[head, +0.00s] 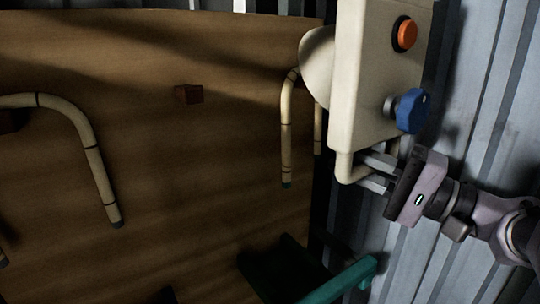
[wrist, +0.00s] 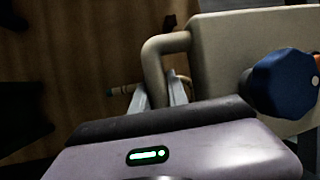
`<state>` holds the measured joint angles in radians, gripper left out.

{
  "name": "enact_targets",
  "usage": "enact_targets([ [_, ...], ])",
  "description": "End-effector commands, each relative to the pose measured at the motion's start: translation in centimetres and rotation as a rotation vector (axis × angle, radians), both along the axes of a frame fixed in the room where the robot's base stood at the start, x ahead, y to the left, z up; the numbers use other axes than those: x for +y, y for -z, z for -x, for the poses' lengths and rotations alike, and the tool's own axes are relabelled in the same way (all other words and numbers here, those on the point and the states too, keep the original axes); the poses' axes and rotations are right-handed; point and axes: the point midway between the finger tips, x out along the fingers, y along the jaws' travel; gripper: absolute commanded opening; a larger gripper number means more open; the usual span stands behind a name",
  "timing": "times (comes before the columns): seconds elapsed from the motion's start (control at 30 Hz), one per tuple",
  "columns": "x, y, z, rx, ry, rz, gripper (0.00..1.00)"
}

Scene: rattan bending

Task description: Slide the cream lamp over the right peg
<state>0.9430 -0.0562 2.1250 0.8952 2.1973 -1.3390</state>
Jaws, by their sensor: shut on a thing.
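The cream lamp (head: 365,75) is a box-like housing with a rounded cream piece on its left side, an orange button (head: 404,34) and a blue knob (head: 411,110). My gripper (head: 372,175) is shut on the lamp's bent tube handle at its lower end and holds it up in front of the corrugated wall, tilted slightly. The wrist view shows the fingers (wrist: 160,95) at the handle (wrist: 155,65), beside the housing (wrist: 225,45). A dark red-brown peg (head: 189,94) stands out of the wooden board, left of the lamp. No peg shows further right; the lamp covers part of that area.
A bent cane (head: 287,130) hangs at the board's right edge, partly behind the lamp. Another bent cane (head: 90,150) hangs at the left. A teal-edged dark object (head: 340,281) is below. The board (head: 200,200) is bare around the red-brown peg.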

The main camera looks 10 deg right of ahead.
Motion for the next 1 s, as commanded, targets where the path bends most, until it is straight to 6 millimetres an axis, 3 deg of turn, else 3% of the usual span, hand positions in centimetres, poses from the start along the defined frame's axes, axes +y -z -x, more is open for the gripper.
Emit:
enact_targets([
  [0.83,0.0,0.0,0.0,-0.001,0.0,-0.001,0.0],
  [1.0,-1.8,0.3,-0.7,-0.002,0.0,-0.001,0.0],
])
